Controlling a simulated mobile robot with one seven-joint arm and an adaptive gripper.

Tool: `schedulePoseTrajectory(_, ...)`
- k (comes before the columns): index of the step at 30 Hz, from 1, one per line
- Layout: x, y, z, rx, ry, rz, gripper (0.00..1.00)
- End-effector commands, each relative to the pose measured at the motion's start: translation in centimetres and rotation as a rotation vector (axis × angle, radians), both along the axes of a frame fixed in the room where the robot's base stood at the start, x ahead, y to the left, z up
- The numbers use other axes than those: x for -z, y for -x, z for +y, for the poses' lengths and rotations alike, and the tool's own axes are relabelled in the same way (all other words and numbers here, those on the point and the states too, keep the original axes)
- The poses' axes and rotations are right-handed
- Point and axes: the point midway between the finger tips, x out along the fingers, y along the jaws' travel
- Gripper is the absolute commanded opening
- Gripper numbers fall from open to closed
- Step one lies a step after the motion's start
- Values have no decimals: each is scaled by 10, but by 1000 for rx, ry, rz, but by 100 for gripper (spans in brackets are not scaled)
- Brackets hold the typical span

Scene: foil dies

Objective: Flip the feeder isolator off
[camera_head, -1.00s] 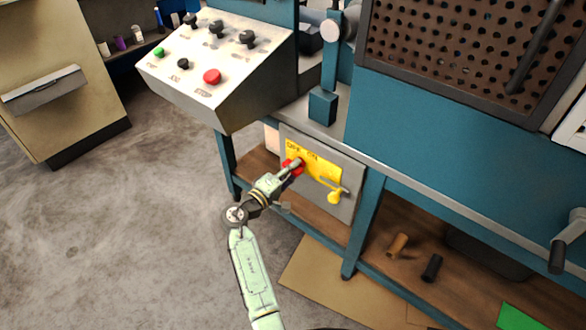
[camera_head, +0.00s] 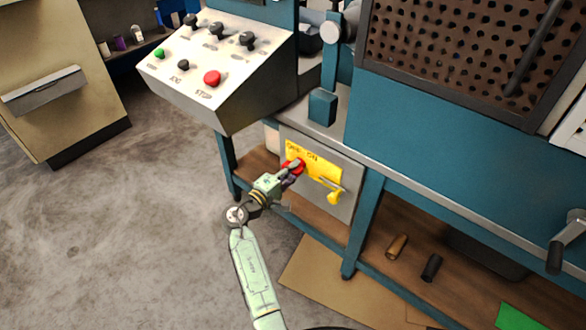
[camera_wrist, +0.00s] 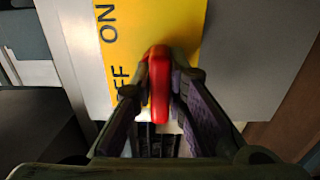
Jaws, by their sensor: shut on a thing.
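The feeder isolator is a grey box (camera_head: 347,205) with a yellow plate (camera_head: 318,170) under the teal bench. Its red handle (camera_head: 292,166) sits at the upper left of the plate, with my gripper (camera_head: 294,174) at it. In the wrist view the red handle (camera_wrist: 159,85) stands between the two fingers of my gripper (camera_wrist: 158,98), which is shut on it. The yellow plate (camera_wrist: 185,25) carries the words ON and OFF, and my left finger covers part of OFF. The handle's base is partly hidden by the fingers.
A sloped control panel (camera_head: 215,65) with knobs and buttons hangs above left. A brown roll (camera_head: 397,246) and a black roll (camera_head: 432,267) lie on the lower shelf. The floor at left is clear.

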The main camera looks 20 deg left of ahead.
Motion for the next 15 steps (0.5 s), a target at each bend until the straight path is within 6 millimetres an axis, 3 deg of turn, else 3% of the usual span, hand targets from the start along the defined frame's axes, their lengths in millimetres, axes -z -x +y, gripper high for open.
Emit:
schedulePoseTrajectory(2, 0, 0, 0, 0, 3, 0, 0)
schedulePoseTrajectory(3, 0, 0, 0, 0, 3, 0, 15)
schedulePoseTrajectory(6, 0, 0, 0, 0, 2, 0, 22)
schedulePoseTrajectory(11, 0, 0, 0, 0, 1, 0, 32)
schedulePoseTrajectory(15, 0, 0, 0, 0, 0, 0, 33)
